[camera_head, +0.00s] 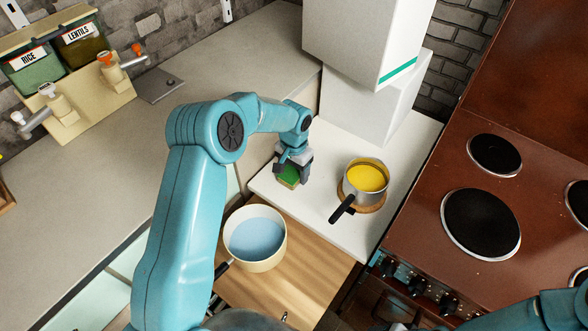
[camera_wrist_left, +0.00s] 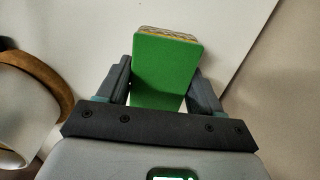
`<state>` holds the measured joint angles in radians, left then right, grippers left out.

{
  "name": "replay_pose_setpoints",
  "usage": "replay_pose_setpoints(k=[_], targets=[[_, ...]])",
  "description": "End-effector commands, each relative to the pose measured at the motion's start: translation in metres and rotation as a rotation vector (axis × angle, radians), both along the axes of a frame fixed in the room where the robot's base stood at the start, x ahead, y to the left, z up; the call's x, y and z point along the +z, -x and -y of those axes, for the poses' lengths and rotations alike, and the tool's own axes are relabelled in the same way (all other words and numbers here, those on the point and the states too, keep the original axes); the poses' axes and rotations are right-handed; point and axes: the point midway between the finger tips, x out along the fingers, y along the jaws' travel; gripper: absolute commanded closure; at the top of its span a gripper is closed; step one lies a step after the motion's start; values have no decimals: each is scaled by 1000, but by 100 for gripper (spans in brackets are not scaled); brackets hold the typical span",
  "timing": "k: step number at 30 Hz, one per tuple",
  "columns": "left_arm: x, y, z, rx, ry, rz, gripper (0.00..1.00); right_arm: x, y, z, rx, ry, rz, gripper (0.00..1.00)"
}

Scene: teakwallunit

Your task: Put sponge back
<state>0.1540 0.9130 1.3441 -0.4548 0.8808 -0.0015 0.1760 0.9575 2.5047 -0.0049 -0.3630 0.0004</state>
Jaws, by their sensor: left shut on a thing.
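A green sponge (camera_head: 288,174) is between the fingers of my left gripper (camera_head: 292,172) in the head view. The gripper is at the left part of the white counter, left of the saucepan. In the left wrist view the sponge (camera_wrist_left: 166,62) shows its flat green face, with a patterned edge at its far end. The fingers of my left gripper (camera_wrist_left: 163,85) are shut on its two sides. I cannot tell whether the sponge touches the white surface. My right gripper does not show; only part of a teal arm shows at the lower right of the head view.
A saucepan with yellow contents (camera_head: 367,178) stands on a round wooden trivet (camera_head: 372,208). A cream pot with bluish contents (camera_head: 256,238) is at the wooden surface (camera_head: 290,285). White boxy units (camera_head: 365,100) rise behind the white counter (camera_head: 325,206). A brown stove (camera_head: 520,200) is at right.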

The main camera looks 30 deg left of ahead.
Motion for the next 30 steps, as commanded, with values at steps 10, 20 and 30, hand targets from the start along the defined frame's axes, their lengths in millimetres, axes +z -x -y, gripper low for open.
replay_pose_setpoints(k=[10, 20, 30], targets=[[-3, 0, 0, 0, 0, 0, 15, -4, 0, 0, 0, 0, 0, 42], [-1, 0, 0, 0, 0, 0, 9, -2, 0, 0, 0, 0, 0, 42], [60, -1, 0, 1, -1, 6, 9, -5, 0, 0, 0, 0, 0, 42]])
